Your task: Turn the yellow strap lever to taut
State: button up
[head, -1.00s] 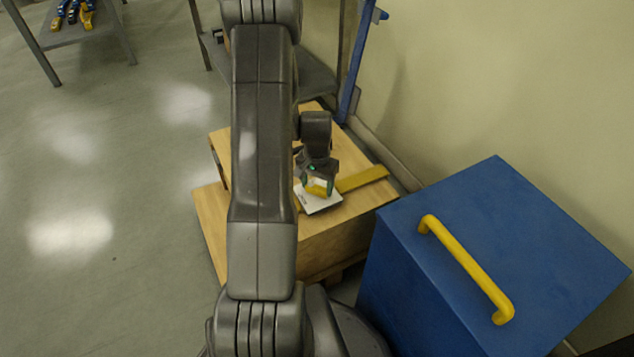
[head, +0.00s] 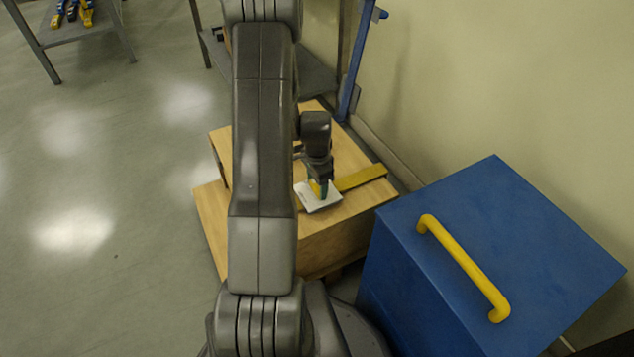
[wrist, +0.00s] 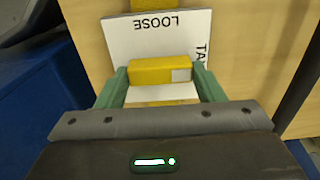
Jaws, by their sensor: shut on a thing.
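The yellow lever (wrist: 160,70) sits on a white plate (wrist: 128,40) marked LOOSE, with TA showing at its right edge in the wrist view. My gripper (wrist: 165,82) is shut on the lever, one green finger at each side. In the head view my gripper (head: 319,186) points down at the white plate (head: 322,200) on the wooden crate (head: 350,225). A yellow strap (head: 362,178) runs across the crate top under the plate. The lever is mostly hidden by my gripper there, and the rest of the second word is hidden.
A blue cabinet (head: 520,235) with a yellow handle (head: 462,268) stands at the right, close to the crate. A wall is behind. A grey table (head: 75,35) with tools is at the far left. The floor at left is clear.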

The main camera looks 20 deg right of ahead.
aim_at(317, 186)
dwell(0.4)
jog(key=o, duration=1)
jog(key=shift+r, duration=0.15)
notch_tip(317, 186, up, 14)
jog(key=p, duration=0.4)
jog(key=shift+f, duration=0.2)
jog(key=shift+f, duration=0.15)
notch_tip(317, 186, down, 14)
jog(key=b, duration=0.4)
jog(key=shift+r, duration=0.2)
